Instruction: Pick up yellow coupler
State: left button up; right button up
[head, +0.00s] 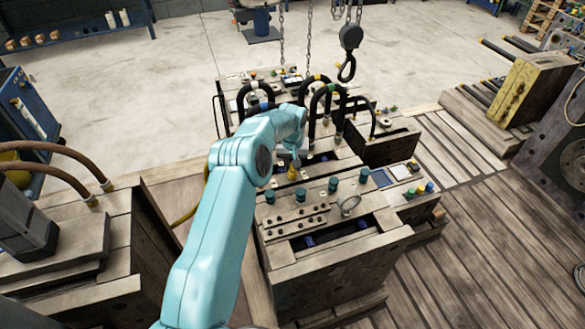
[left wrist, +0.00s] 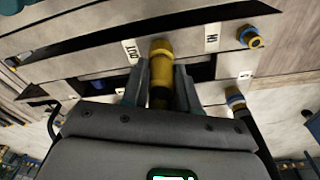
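The yellow coupler (head: 292,172) shows just below the end of my teal left arm, over the worn mould block (head: 330,260). In the left wrist view the coupler (left wrist: 161,68) points away from the camera, with a dark lower part. My left gripper (left wrist: 161,78) has one grey finger on each side of it, and both appear to press against its body. In the head view the gripper (head: 291,160) is small and partly hidden by my arm. Whether the coupler touches the block below cannot be told. My right gripper is not in view.
Teal-green knobs (head: 333,185) stand on the block near the coupler. Black hoses (head: 325,98) arch behind my arm. A crane hook (head: 348,65) hangs on chains at the back. Blue-and-yellow fittings (left wrist: 250,37) show beside the labels in the left wrist view.

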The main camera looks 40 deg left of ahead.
pick_arm(q)
grip_shut()
jog(key=shift+r, duration=0.25)
notch_tip(320, 180, up, 20)
jog(key=p, duration=0.3)
jog(key=shift+f, duration=0.2)
